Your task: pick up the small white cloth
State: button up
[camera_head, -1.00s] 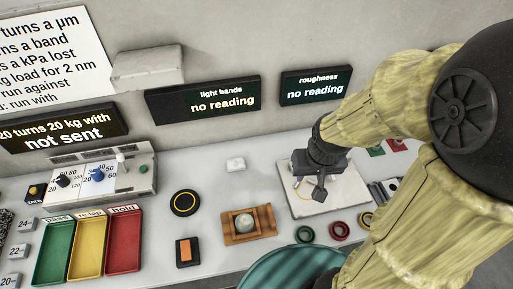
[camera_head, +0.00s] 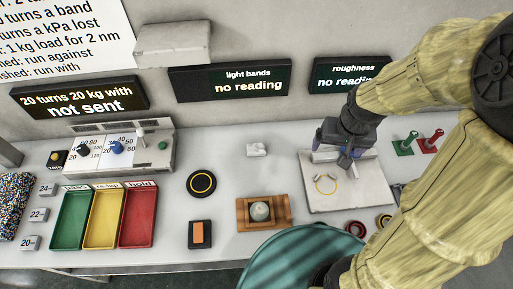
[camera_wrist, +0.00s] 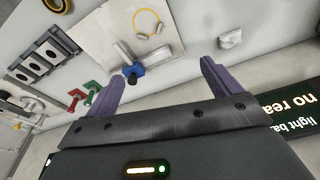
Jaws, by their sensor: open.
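The small white cloth (camera_head: 257,149) appears as a small, pale, lumpy piece on the grey bench, below the light bands display. It also shows in the wrist view (camera_wrist: 230,38) at the upper right, beyond and right of the fingers. My gripper (camera_head: 335,148) is over the back part of a white square plate, to the right of the cloth and apart from it. In the wrist view, the two purple fingers of my gripper (camera_wrist: 163,76) are spread wide with nothing held between them.
The white plate (camera_head: 345,196) bears a yellow ring and a small instrument. A wooden holder with a round piece (camera_head: 260,211) and a black disc (camera_head: 201,183) lie nearer the front. Displays (camera_head: 230,81) line the wall behind. Bare bench surrounds the cloth.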

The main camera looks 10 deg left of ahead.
jog(key=w+a+f, duration=0.2)
jog(key=w+a, duration=0.1)
jog(key=a, duration=0.4)
jog(key=w+a+f+n+g, duration=0.1)
jog(key=w+a, duration=0.3)
jog(key=a, duration=0.4)
jog(key=w+a+f+n+g+p, duration=0.1)
jog(key=w+a+f, duration=0.3)
jog(key=a, duration=0.4)
jog(key=shift+w, duration=0.15)
jog(key=p, duration=0.3)
send_over(255, 151)
notch_tip(255, 151, down, 12)
jog(key=shift+f, duration=0.1)
